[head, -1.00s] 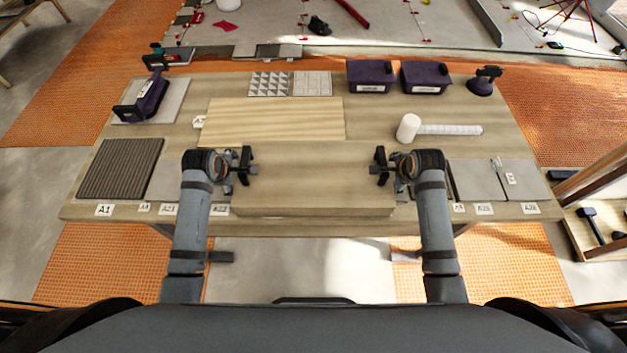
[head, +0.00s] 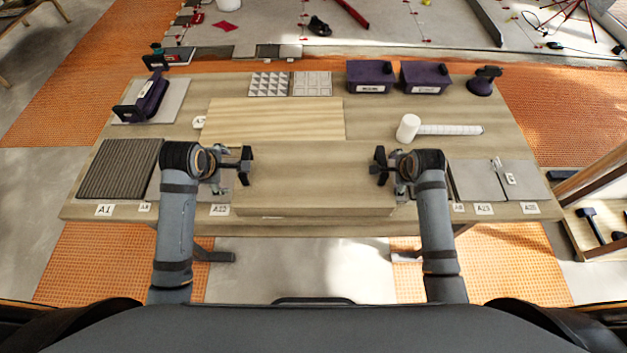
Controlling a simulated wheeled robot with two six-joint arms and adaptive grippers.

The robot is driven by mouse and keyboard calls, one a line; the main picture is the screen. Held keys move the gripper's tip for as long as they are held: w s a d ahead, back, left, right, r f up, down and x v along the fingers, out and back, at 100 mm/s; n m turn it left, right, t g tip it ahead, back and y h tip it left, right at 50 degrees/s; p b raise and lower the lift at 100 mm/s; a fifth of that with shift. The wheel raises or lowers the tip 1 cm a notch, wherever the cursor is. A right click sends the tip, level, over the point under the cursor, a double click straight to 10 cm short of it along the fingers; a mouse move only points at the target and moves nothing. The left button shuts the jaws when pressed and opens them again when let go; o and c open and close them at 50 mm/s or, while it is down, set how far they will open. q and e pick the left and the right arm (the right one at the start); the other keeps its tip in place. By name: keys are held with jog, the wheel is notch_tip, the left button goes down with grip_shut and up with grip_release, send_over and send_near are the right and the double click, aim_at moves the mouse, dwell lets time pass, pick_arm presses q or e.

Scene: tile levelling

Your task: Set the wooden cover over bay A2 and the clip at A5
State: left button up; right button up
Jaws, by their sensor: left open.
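A large box-shaped wooden cover (head: 315,180) lies at the front middle of the table between my grippers, hiding the bay under it. My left gripper (head: 245,166) is open at the cover's left edge, fingers apart. My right gripper (head: 380,166) is at its right edge, its fingertips also apart. I cannot tell whether either touches the wood. A small pale tagged piece (head: 497,165) lies on the grey tiles at the right; I cannot tell if it is the clip. The small bay labels are hard to read; A1 (head: 104,210) shows at front left.
A pale wooden board (head: 275,118) lies behind the cover. Two purple boxes (head: 371,76) (head: 425,77) and patterned tiles (head: 290,84) stand along the back.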

jog(key=v, duration=0.8)
dwell(0.6)
